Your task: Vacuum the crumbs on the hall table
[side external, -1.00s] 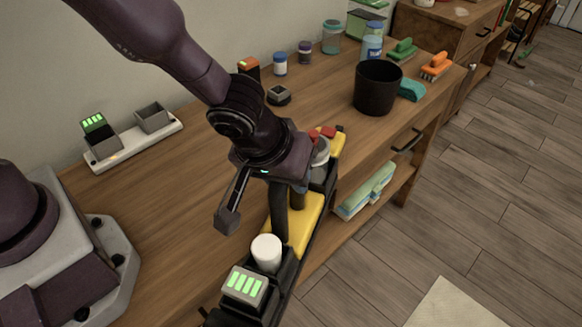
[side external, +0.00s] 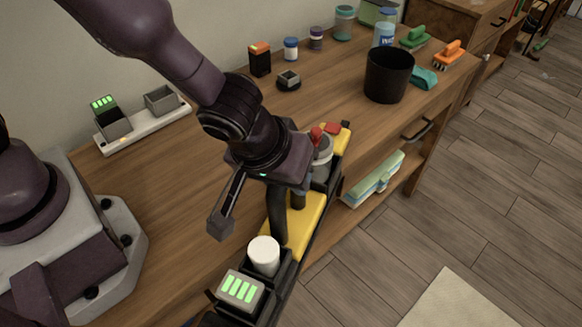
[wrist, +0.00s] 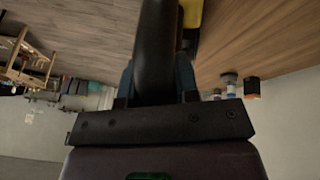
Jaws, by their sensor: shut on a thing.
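A hand-held vacuum (side external: 306,222) with a yellow and black body, grey canister and red parts lies lengthwise below my gripper (side external: 290,192) in the side view. Its near end carries a white cylinder (side external: 264,256) and a battery block (side external: 241,289) with green bars. My gripper is shut on its black handle, which stands between blue finger pads (wrist: 156,82) in the wrist view. The vacuum overlaps the front edge of the wooden table (side external: 190,195); I cannot tell whether it touches it. I can make out no crumbs; my arm and the vacuum hide part of the top.
A white charging dock (side external: 143,127) with a battery stands at the back left. A black bin (side external: 388,77), teal sponge (side external: 424,78), green brush (side external: 413,38), orange brush (side external: 449,51) and several jars stand toward the far end. The middle of the tabletop looks clear.

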